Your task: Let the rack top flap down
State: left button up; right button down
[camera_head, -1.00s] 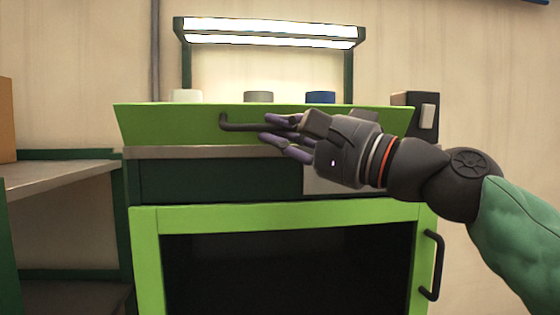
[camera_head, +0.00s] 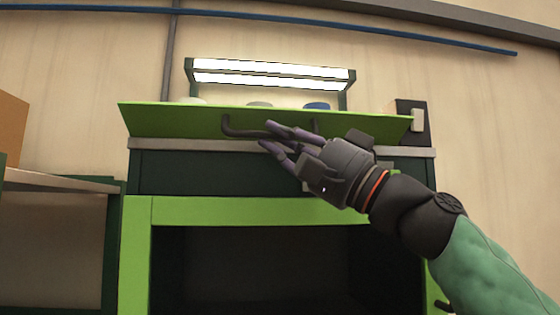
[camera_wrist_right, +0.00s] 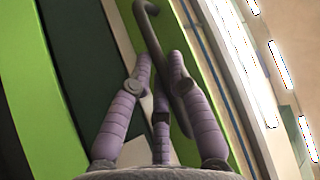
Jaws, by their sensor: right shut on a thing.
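The rack's green top flap (camera_head: 170,120) spans the top front of the cabinet in the head view. It is tilted, its lower edge outward toward me. A dark bar handle (camera_head: 238,131) is fixed to its front. My right gripper (camera_head: 272,136) comes in from the lower right with its purple fingers closed around the handle. The handle also shows between the fingers in the right wrist view (camera_wrist_right: 150,30). The fingers hide part of the handle. My left gripper is not in view.
A lit lamp (camera_head: 270,76) stands behind the flap. Tops of several items, including a blue one (camera_head: 316,106), show over it. A dark box (camera_head: 413,122) is at the right end. The green-framed lower opening (camera_head: 250,211) is below, a side shelf (camera_head: 50,180) to the left.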

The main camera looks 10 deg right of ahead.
jog(key=shift+w+f+n+g+y+b, duration=0.15)
jog(key=shift+f+n+g+y+b, duration=0.25)
jog(key=shift+n+g+y+b, duration=0.65)
jog(key=shift+w+f+n+g+y+b, duration=0.2)
jog(key=shift+f+n+g+y+b, duration=0.25)
jog(key=shift+n, duration=0.95)
jog(key=shift+w+f+n+g+y+b, duration=0.15)
jog(key=shift+f+n+g+y+b, duration=0.2)
jog(key=shift+n+g+y+b, duration=0.7)
jog(key=shift+w+f+n+g, duration=0.1)
jog(key=shift+n+g, duration=0.25)
jog(key=shift+n, duration=0.55)
jog(key=c, duration=1.2)
grip_release()
jog(key=shift+o, duration=0.2)
jog(key=shift+d, duration=0.15)
jog(key=shift+v, duration=6)
